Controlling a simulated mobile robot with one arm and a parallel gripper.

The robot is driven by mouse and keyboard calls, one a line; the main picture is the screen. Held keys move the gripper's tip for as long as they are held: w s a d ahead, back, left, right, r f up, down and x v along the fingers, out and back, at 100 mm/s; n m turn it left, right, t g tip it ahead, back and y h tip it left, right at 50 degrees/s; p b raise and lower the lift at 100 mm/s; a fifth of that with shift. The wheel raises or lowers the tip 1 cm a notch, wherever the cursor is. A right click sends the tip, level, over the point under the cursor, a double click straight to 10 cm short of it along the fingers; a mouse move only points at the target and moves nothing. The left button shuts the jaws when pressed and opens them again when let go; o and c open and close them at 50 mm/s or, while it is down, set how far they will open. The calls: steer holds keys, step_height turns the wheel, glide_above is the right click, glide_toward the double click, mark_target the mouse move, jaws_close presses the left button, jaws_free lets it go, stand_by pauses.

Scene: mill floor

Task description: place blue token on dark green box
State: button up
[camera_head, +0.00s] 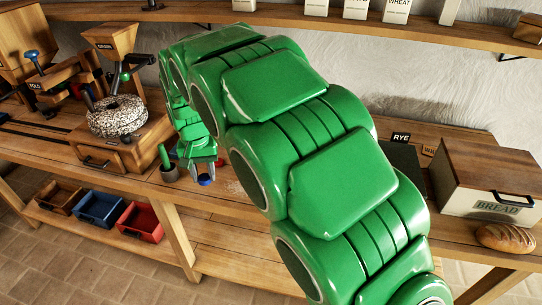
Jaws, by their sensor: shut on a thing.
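My green arm crosses the middle of the view and reaches down to the bench at the left. My gripper (203,170) is small there and shut on a blue token (205,180), whose blue end shows below the fingers. A dark green box (404,160) shows partly at the right, beside my arm, under the RYE label. My arm hides much of it.
A bread bin (487,180) and a loaf (506,238) are at the right. Coloured bins (139,222) sit on the lower shelf. An upper shelf (285,17) runs along the wall.

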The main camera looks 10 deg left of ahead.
steer(key=shift+d, duration=0.1)
steer(key=w+d+r+m, duration=0.2)
steer(key=w+d+m, duration=0.1)
steer(key=d, duration=0.6)
steer(key=w+d+r+m, duration=0.2)
steer(key=w+d+m, duration=0.15)
steer(key=d, duration=0.55)
steer(key=w+d+r+m, duration=0.2)
steer(key=w+d, duration=0.1)
steer(key=d, duration=0.6)
steer(key=s+d+r+m, duration=0.25)
steer(key=d+m, duration=0.35)
steer(key=d, duration=0.9)
steer(key=s+d+r+m, duration=0.2)
steer(key=s+d+m, duration=0.25)
steer(key=d, duration=0.95)
glide_above(413, 181)
steer(key=s, duration=0.2)
steer(key=shift+m, duration=0.3)
steer(key=f, duration=0.8)
steer(key=shift+w+a+f, duration=0.15)
steer(key=shift+a+f, duration=0.05)
steer(key=shift+f, duration=0.1)
steer(key=shift+w+d+f, duration=0.15)
steer(key=shift+w+f, duration=0.55)
steer(key=shift+f, duration=1.6)
